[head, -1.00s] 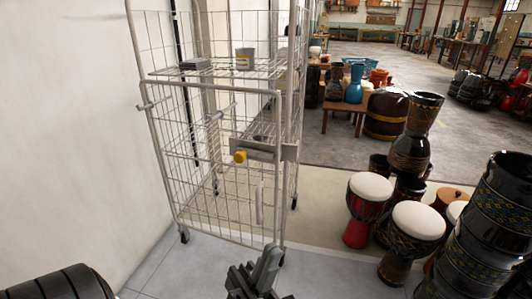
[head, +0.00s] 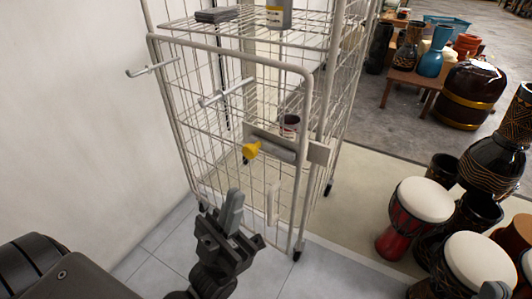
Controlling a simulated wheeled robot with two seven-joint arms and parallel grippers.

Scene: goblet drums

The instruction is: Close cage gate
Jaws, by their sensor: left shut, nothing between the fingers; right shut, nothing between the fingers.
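The cage gate (head: 231,58) is a light-grey wire panel across the lower front of a tall wire cage (head: 343,60). Its right edge is close to the cage's right front post; I cannot tell if a gap remains. A latch bar (head: 272,146) with a yellow knob (head: 251,150) runs across the gate toward a bracket (head: 320,152) at the post. A small upright handle (head: 272,206) is below. My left gripper (head: 234,205) is shut and empty, pointing up in front of the gate's lower part, left of the handle. Only a tip of my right gripper (head: 494,290) shows at the bottom right.
A white wall (head: 70,120) runs close along the cage's left. Several goblet drums (head: 425,200) crowd the right. Boxes stand on the cage's upper shelf and a dark tin (head: 289,125) on a lower one. Tiled floor (head: 330,270) is clear between cage and drums.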

